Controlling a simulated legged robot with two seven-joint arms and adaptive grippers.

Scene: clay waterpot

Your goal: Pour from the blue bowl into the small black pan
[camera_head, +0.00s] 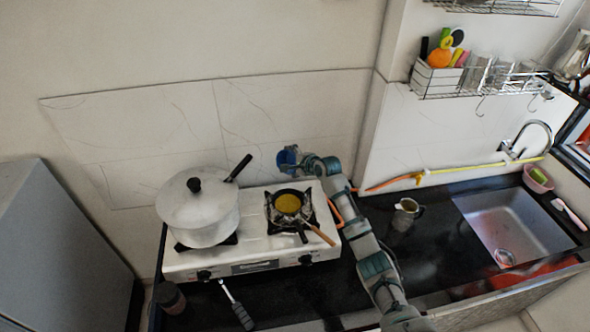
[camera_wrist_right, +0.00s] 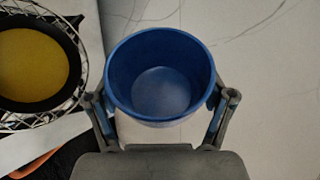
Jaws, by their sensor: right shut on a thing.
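The blue bowl (camera_head: 287,159) is held by my right gripper (camera_head: 299,160) behind the stove, near the tiled wall. In the right wrist view the blue bowl (camera_wrist_right: 160,78) sits between the two fingers of my right gripper (camera_wrist_right: 160,110), which is shut on it. Its inside looks empty there, with a bare blue bottom. The small black pan (camera_head: 288,202) stands on the right burner with yellow contents inside. In the right wrist view the small black pan (camera_wrist_right: 35,62) is at the left, apart from the bowl. My left gripper is not in view.
A large lidded white pot (camera_head: 198,208) stands on the left burner of the white stove (camera_head: 250,240). A metal cup (camera_head: 406,212) stands on the dark counter right of my arm. The sink (camera_head: 515,220) is at the far right. An orange hose (camera_head: 390,184) runs along the wall.

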